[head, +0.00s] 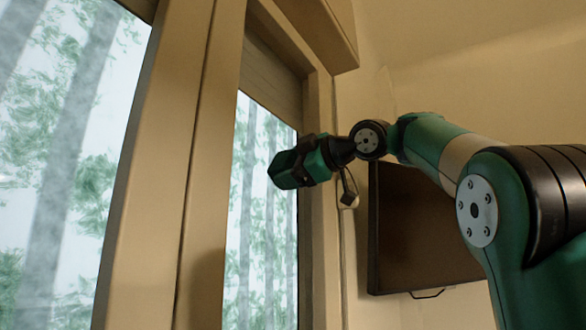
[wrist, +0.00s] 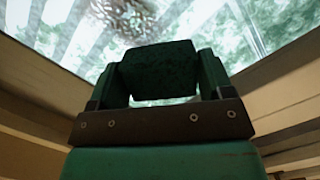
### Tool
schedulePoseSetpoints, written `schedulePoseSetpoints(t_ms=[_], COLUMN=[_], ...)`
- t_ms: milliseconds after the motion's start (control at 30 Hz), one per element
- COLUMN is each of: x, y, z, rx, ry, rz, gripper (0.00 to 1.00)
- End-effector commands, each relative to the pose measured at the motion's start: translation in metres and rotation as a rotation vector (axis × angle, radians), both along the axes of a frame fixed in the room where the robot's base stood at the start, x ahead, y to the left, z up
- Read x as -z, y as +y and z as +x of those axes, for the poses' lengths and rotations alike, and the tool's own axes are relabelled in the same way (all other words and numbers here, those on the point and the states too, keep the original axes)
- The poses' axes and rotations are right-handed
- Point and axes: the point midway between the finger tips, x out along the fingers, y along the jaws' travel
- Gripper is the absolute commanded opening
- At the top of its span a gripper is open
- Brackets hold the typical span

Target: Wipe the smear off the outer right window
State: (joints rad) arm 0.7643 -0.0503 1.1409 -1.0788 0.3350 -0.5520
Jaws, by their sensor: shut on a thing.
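My gripper (head: 292,165) is in front of the right window (head: 262,225), near the upper part of its glass. In the wrist view, its two green fingers (wrist: 160,72) are shut on a dark green, rough-surfaced block like a sponge (wrist: 158,66). A brownish, mottled smear (wrist: 122,14) shows on the glass beyond the block, at the top of the wrist view and slightly left. The block hides part of the glass, and I cannot tell whether it touches the pane. The smear cannot be made out in the head view.
Beige window frame (head: 317,230) borders the right pane closely, and a wide post (head: 180,170) parts it from the left window (head: 60,150). A dark brown panel (head: 415,235) hangs on the wall right of the window, below my arm. A box-like beige ledge (head: 335,30) juts out above.

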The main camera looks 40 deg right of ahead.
Motion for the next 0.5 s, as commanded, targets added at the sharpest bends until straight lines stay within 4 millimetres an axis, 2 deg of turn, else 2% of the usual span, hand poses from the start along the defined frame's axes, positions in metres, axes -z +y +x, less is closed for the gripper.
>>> schedulePoseSetpoints(t_ms=[500], x=[0.0001], y=[0.0023], z=[0.0060], rx=[-0.001], ry=[0.000], rz=[0.000], gripper=[0.55])
